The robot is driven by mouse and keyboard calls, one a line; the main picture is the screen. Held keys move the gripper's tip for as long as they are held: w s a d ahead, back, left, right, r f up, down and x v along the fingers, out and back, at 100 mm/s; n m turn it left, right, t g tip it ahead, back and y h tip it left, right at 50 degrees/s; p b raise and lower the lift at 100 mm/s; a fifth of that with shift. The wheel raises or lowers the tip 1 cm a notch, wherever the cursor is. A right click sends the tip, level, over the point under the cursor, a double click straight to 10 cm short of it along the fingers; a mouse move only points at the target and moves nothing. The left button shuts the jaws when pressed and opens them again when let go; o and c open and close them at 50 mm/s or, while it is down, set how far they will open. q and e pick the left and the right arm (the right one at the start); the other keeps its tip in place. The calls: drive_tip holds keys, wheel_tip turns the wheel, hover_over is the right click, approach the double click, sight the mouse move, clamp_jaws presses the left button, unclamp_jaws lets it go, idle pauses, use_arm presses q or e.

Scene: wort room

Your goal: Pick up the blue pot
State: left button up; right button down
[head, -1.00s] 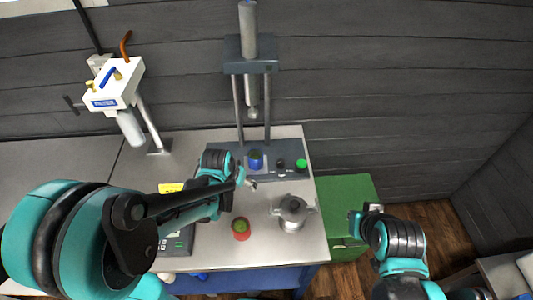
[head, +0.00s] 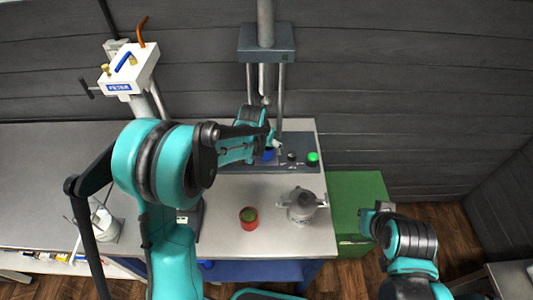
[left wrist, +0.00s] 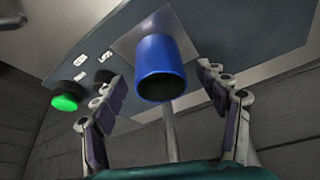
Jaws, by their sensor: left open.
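The blue pot (head: 268,154) stands on the dark base of the press at the back of the bench. In the head view it is mostly hidden behind my left gripper (head: 275,143). In the left wrist view the blue pot (left wrist: 160,62) is large and central, and its dark open end shows. My left gripper (left wrist: 161,82) is open, with one finger to each side of the pot and a visible gap at both. My right gripper (head: 374,214) is at the lower right, away from the pot; its jaws are not clear.
The press (head: 267,45) has its column and rods directly behind the pot. A green button (head: 313,158) and a dark knob are beside it. A red and green pot (head: 249,217) and a metal pot (head: 301,206) stand nearer on the bench. A green cabinet (head: 352,190) is right of the bench.

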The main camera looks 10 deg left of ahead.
use_arm(q)
drive_tip(key=x, duration=0.2)
drive_tip(key=shift+f, duration=0.4)
drive_tip(key=shift+s, duration=0.1)
drive_tip(key=c, duration=1.5)
drive_tip(key=shift+o, duration=0.2)
drive_tip(key=shift+r, duration=0.15)
